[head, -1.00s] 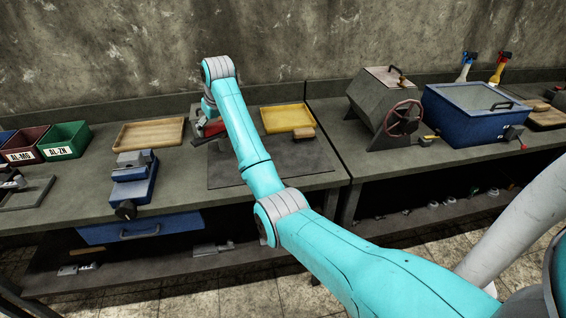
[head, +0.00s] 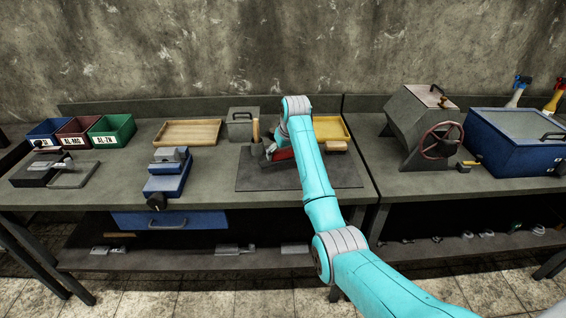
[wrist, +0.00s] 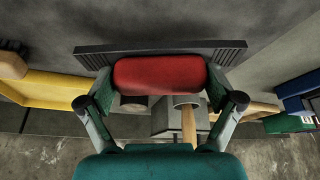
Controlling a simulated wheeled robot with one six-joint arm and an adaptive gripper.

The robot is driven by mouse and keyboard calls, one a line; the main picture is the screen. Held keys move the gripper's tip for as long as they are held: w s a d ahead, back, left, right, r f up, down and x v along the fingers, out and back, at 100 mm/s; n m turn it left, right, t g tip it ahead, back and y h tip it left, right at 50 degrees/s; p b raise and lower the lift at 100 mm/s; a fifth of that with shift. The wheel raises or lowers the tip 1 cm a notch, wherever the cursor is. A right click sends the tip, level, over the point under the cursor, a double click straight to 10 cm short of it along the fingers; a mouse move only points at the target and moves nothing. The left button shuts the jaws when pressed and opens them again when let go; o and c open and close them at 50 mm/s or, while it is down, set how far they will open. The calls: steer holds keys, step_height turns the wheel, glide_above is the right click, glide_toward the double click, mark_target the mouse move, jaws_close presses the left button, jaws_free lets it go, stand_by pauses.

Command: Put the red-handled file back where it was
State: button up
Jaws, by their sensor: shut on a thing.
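My gripper (wrist: 168,98) is shut on the red handle of the file (wrist: 160,75) in the wrist view, one finger at each end. A dark bar with ribbed ends (wrist: 230,52), apparently the file's body, lies along the handle. In the head view the red handle (head: 283,154) shows beside my wrist, over the dark mat (head: 340,176); my arm hides part of it. I cannot tell whether the file touches the mat. My gripper's fingers are mostly hidden in the head view.
A holder with an upright wooden handle (head: 256,131) stands close left of my gripper, a grey box (head: 242,124) behind it. A yellow tray (head: 331,128) and small brown block (head: 336,146) are to the right. A wooden tray (head: 188,132) and blue vise (head: 168,176) are left.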

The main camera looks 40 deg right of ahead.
mark_target(283, 159)
steer(key=shift+f, duration=1.9)
steer(key=o, duration=0.9)
steer(key=shift+f, duration=0.15)
steer(key=shift+s+r, duration=0.1)
steer(key=shift+r, duration=0.35)
steer(key=v, duration=1.1)
steer(key=shift+r, duration=0.15)
steer(key=shift+s, duration=0.2)
